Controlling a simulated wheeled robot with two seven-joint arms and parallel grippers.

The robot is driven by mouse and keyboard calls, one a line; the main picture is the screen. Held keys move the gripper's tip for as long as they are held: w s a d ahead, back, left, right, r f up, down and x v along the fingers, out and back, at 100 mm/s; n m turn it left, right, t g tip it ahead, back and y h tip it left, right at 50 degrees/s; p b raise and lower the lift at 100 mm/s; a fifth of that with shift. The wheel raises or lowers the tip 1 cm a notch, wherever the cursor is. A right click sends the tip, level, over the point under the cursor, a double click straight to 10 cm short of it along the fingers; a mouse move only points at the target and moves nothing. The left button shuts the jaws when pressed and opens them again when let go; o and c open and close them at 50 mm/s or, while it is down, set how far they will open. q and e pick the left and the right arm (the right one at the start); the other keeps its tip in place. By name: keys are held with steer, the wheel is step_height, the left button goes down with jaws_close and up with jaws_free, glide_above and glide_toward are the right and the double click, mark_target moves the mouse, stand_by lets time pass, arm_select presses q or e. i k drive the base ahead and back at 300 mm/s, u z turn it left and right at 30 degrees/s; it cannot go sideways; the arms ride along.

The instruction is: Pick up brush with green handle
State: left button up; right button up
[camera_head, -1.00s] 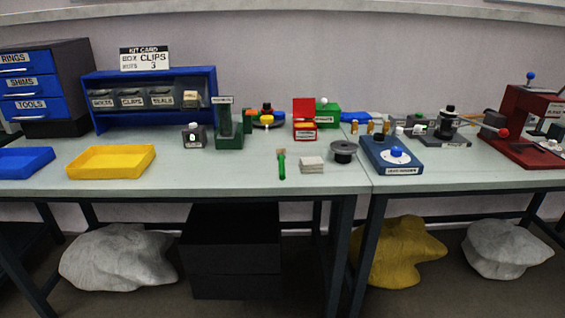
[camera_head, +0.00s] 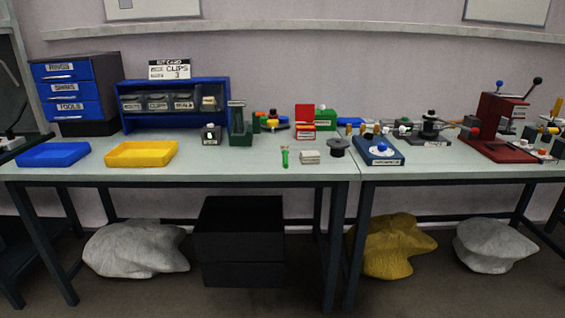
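The brush with the green handle (camera_head: 285,158) lies on the light tabletop near the front edge, in the middle of the head view. Its green handle points toward the front edge and its pale tip points to the back. A small pale stack of pads (camera_head: 310,157) is just to its right, apart from it. Neither of my grippers is in view.
The worktable (camera_head: 230,164) carries a yellow tray (camera_head: 141,154), a blue tray (camera_head: 53,155), a green stand (camera_head: 240,132), a red box (camera_head: 304,126), a dark spool (camera_head: 338,147) and a blue fixture (camera_head: 378,150). The tabletop left of the brush is clear.

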mark_target(285, 149)
steer(key=u, duration=0.45)
steer(key=i, duration=0.9)
steer(key=u, duration=0.2)
